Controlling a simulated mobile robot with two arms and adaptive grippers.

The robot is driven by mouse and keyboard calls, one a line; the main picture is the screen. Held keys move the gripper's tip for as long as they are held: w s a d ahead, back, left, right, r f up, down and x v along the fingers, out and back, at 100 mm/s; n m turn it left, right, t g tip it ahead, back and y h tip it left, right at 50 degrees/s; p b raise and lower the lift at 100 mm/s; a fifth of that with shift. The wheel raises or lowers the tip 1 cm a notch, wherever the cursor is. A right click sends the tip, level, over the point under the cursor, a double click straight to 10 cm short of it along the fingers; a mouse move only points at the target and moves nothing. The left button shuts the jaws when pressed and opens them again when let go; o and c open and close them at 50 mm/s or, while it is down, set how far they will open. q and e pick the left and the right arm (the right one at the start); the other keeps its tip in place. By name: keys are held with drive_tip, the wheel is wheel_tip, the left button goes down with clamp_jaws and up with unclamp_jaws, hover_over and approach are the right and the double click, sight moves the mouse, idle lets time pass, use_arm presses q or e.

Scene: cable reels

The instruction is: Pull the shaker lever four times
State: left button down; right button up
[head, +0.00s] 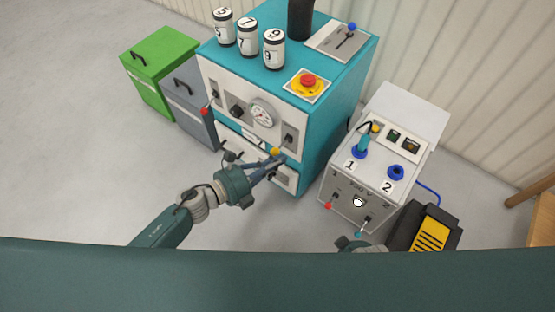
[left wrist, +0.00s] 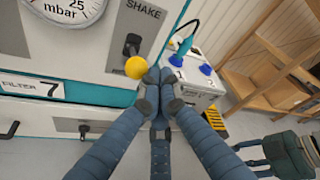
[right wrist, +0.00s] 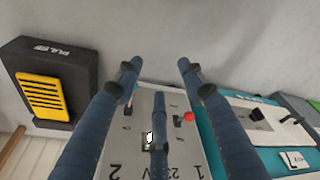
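The shaker lever is a dark lever with a yellow ball knob (head: 275,152) on the front panel of the teal machine. The knob (left wrist: 138,67) also shows in the left wrist view, below the word SHAKE. My left gripper (head: 271,166) is in front of the panel, its fingertips close by the knob. In the left wrist view my left gripper (left wrist: 156,79) has its fingers drawn together, just right of the knob and not around it. Whether they touch it I cannot tell. My right gripper (right wrist: 158,68) is open and empty, above the grey control box.
The teal machine (head: 335,115) carries white numbered drums, a red stop button (head: 308,80) and a red-knobbed lever (head: 204,111). The grey control box (head: 345,205) stands to its right, with a black and yellow pedal (head: 432,235) beside it. Green and grey bins stand left.

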use_arm(q)
drive_tip(key=shift+w+a+r, duration=0.1)
drive_tip(key=shift+w+r, duration=0.15)
use_arm(e)
drive_tip(key=shift+s+f, duration=0.35)
drive_tip(key=shift+f, duration=0.2)
use_arm(q)
drive_tip(key=shift+r+p, duration=0.1)
drive_tip(key=shift+p, duration=0.25)
use_arm(e)
drive_tip(key=shift+s+f, duration=0.1)
drive_tip(key=shift+f, duration=0.5)
drive_tip(key=shift+s+f, duration=0.3)
drive_tip(key=shift+s, duration=0.1)
idle(1.0)
drive_tip(key=shift+w+d, duration=0.1)
drive_tip(key=shift+w, duration=0.05)
